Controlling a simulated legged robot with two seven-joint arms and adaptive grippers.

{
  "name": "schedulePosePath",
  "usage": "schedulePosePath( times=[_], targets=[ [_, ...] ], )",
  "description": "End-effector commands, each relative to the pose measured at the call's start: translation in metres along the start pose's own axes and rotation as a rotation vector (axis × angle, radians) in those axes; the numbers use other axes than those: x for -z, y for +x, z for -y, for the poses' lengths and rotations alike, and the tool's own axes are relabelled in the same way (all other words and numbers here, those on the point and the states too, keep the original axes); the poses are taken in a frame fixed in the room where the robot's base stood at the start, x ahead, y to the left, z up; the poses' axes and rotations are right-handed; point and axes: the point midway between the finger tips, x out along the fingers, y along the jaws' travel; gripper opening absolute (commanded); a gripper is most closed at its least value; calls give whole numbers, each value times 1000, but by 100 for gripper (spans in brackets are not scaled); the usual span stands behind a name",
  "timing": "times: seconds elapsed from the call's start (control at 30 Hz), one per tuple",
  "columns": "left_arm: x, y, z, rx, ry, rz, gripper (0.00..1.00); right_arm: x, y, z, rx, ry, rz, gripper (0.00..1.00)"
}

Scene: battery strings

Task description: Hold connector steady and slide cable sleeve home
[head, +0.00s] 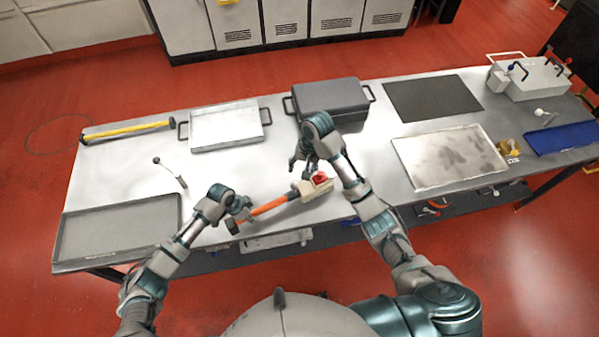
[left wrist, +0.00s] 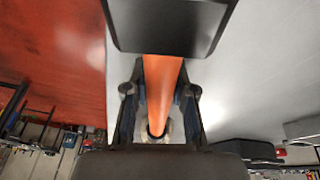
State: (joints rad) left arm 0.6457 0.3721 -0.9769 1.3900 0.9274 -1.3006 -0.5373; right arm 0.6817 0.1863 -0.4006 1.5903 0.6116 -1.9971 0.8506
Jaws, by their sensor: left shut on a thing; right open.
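The connector (head: 319,184) is a pale beige block with a red part on top, near the front edge of the table. An orange cable sleeve (head: 270,207) runs from the connector down to the left, ending in a dark tip. My left gripper (head: 242,208) is shut on the orange sleeve near its dark end. In the left wrist view the orange sleeve (left wrist: 162,85) passes between the fingers, and its far end is partly hidden. My right gripper (head: 303,160) is open above and just behind the connector; whether it touches the connector cannot be told.
A grey tray (head: 118,228) lies front left, a white tray (head: 226,128) and a dark lidded box (head: 330,95) at the back. A yellow bar (head: 125,132) lies back left. A metal tray (head: 448,158) and dark mat (head: 432,98) lie right. Bare table surrounds the small tool (head: 170,172).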

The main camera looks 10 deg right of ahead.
Motion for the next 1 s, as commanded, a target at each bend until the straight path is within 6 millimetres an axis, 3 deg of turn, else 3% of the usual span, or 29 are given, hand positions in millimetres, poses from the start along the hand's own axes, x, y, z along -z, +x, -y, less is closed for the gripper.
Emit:
schedulePosePath(
  times=[0.23,0.27,0.37,0.73,0.87,1.0],
  targets=[
    [1,0,-1,-1,1,-2,0,0,-1,0,0,0,0,57],
    [1,0,-1,-1,1,-2,30,0,-1,0,0,0,0,57],
    [1,0,-1,-1,1,-2,54,0,-1,0,0,0,0,57],
    [1,-5,0,1,1,-2,54,0,-1,0,0,0,0,57],
    [1,-24,1,2,2,-2,54,0,-1,0,0,0,0,57],
    [1,-56,1,3,2,-3,54,0,-1,0,0,0,0,57]
  ],
)
